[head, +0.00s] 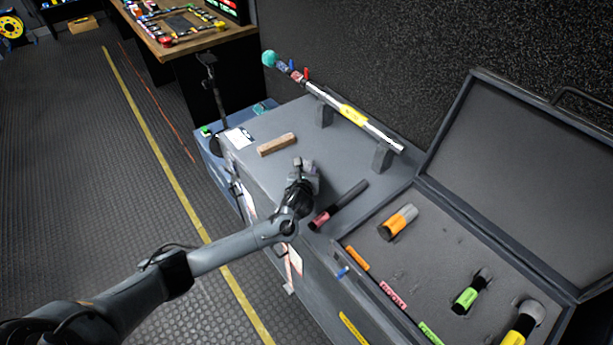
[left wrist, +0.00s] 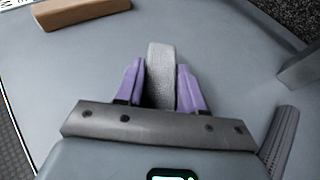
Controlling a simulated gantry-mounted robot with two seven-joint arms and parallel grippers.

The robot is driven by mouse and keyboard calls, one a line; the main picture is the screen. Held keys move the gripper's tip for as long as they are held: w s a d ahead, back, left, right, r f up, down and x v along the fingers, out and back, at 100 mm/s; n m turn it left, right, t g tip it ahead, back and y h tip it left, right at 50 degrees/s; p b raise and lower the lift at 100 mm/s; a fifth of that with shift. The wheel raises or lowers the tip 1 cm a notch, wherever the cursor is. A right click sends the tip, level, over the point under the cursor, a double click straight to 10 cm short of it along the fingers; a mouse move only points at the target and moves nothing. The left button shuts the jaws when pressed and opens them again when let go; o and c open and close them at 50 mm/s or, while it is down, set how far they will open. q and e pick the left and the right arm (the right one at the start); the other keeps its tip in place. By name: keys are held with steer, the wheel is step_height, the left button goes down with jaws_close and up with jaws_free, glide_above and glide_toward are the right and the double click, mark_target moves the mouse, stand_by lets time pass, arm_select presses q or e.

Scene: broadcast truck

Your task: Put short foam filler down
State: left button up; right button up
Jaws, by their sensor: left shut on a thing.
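My left gripper (head: 303,178) is over the grey case top (head: 243,172), between a brown block and a dark tube. In the left wrist view its purple fingers (left wrist: 161,88) are shut on a short grey foam filler (left wrist: 161,62), one finger on each side. The filler's far end sticks out past the fingertips. In the head view the filler is hard to tell apart from the gripper. I cannot tell whether it touches the case top. My right gripper is not in view.
The brown block (head: 277,145) lies beyond the gripper, and a dark tube with a red band (head: 340,204) lies to its right. A pole (head: 352,114) rests on two stands (head: 383,155) at the back. An open foam-lined case (head: 420,262) holds several microphones at right.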

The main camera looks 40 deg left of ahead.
arm_select(q)
steer(key=shift+f, duration=0.6)
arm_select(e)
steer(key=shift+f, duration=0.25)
arm_select(q)
steer(key=shift+f, duration=0.15)
steer(key=o, duration=1)
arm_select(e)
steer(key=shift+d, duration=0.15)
